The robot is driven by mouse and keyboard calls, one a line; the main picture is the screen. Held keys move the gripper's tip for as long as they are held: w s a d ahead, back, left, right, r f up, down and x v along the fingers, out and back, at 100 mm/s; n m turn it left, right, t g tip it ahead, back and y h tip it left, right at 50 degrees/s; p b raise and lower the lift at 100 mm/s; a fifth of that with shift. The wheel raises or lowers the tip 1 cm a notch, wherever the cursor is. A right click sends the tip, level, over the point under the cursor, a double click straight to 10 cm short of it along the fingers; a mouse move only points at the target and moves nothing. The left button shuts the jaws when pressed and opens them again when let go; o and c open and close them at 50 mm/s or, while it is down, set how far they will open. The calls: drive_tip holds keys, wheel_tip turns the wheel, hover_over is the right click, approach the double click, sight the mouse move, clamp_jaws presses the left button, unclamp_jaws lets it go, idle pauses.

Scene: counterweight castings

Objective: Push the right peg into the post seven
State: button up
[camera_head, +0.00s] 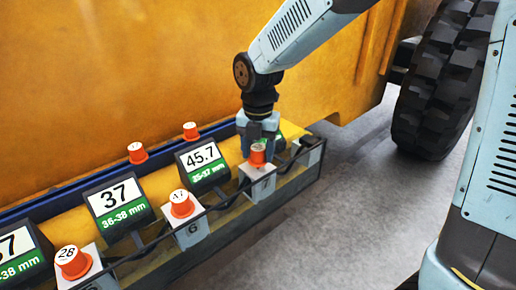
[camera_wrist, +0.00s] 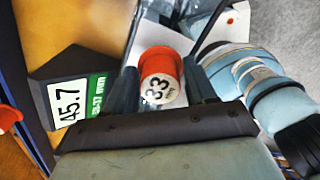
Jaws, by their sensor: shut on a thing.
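An orange peg (camera_head: 257,155) with a white top marked 33 mm in the wrist view (camera_wrist: 160,78) stands at the white post seven (camera_head: 259,186). My gripper (camera_head: 262,146) comes down from above and is shut on this peg, one finger on each side of it in the wrist view (camera_wrist: 163,88). The peg looks upright over the post's top. How deep it sits in the post cannot be told. A display reading 45.7 (camera_head: 201,158), with a green band marked 35-37 mm, stands just left of the post.
Post six (camera_head: 194,233) holds an orange peg (camera_head: 181,204), and another peg, marked 28 (camera_head: 72,262), stands at the front left. Two orange pegs (camera_head: 137,152) (camera_head: 190,131) stand at the back rail. A dark cable runs along the posts. A big tyre (camera_head: 440,80) is at the right.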

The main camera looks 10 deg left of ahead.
sight(258, 147)
drive_tip(key=shift+f, duration=1.1)
drive_tip(key=o, duration=1.1)
wheel_tip(258, 147, up, 14)
drive_tip(key=shift+f, duration=0.1)
idle(0.4)
